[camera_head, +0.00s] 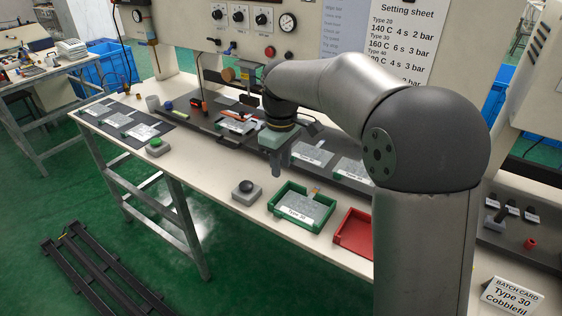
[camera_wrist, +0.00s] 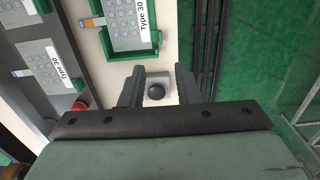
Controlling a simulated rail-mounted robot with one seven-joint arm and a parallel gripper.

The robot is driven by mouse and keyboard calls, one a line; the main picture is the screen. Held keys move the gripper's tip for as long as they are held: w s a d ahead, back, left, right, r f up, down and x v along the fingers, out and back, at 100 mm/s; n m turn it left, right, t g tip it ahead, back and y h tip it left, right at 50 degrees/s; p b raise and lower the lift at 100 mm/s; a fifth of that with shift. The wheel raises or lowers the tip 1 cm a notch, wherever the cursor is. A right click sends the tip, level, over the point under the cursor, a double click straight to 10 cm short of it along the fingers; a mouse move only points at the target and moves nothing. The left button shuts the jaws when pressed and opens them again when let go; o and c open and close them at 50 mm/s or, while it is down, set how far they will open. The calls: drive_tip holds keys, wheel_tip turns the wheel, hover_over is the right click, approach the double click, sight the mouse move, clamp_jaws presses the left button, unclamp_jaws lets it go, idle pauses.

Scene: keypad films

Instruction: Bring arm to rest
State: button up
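My arm reaches over the white workbench (camera_head: 222,203) from the right in the head view. My gripper (camera_head: 278,171) points down above the bench, apart from the things below it. In the wrist view, the two fingers of my gripper (camera_wrist: 159,70) stand apart with a clear gap and nothing held between them. A grey box with a black dome button (camera_wrist: 156,91) shows through that gap, lower down on the bench. The same black button (camera_head: 246,188) stands near the bench's front edge in the head view.
A green tray (camera_head: 271,204) labelled Type 30 holds a grey keypad film (camera_head: 306,207). A red tray (camera_head: 345,240) is right of it. A dark shelf with several labelled films runs behind. A green button (camera_head: 156,145) stands left. A batch card (camera_head: 510,296) reads Type 30 Cobblefil.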

idle(0.4)
drive_tip(key=s+d+f+m, duration=0.2)
drive_tip(key=s+d+m, duration=0.1)
drive_tip(key=s, duration=0.6)
drive_tip(key=s+d+f+m, duration=0.3)
drive_tip(key=s+d, duration=0.3)
drive_tip(key=s, duration=0.3)
drive_tip(key=s+d+f+m, duration=0.2)
drive_tip(key=s+d+m, duration=0.3)
drive_tip(key=s, duration=0.4)
drive_tip(key=shift+s+d+f, duration=0.15)
drive_tip(key=shift+s+f, duration=0.05)
drive_tip(key=shift+s, duration=0.15)
